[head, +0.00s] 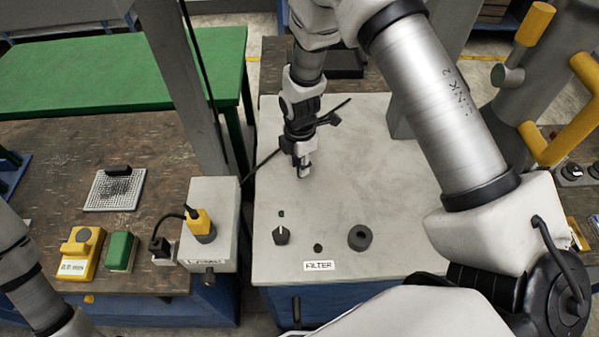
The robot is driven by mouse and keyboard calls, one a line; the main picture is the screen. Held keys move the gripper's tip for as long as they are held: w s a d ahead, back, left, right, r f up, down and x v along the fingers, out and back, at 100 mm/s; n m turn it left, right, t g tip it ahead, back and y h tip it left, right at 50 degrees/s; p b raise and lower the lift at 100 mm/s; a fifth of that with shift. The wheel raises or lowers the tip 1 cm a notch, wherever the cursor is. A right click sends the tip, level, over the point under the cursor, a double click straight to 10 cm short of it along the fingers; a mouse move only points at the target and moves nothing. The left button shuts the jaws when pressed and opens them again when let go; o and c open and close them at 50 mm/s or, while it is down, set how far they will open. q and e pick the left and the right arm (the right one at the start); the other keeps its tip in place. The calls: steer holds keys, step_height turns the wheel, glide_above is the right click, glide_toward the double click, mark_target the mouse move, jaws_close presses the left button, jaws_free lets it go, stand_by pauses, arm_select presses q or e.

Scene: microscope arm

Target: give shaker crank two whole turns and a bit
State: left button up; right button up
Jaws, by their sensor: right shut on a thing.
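My right gripper (303,168) points down over the far left part of the grey cabinet top (385,215) labelled FILTER. Its fingers are shut on a small light grey upright piece, which seems to be the grip of the shaker crank (304,174). The fingers and wrist hide most of the crank, so its arm and angle cannot be made out. My left arm shows only at the lower left edge; its gripper is out of view.
On the cabinet are a black knob (281,236) and a dark ring (360,237). A grey box with a yellow plug (200,222) stands left. A post (185,90) rises beside the cabinet. A grey machine with yellow handles (560,130) is right.

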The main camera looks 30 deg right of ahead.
steer(key=shift+w, duration=0.1)
steer(key=o, duration=0.6)
steer(key=shift+w, duration=0.1)
steer(key=shift+o, duration=0.2)
steer(key=shift+r, duration=4)
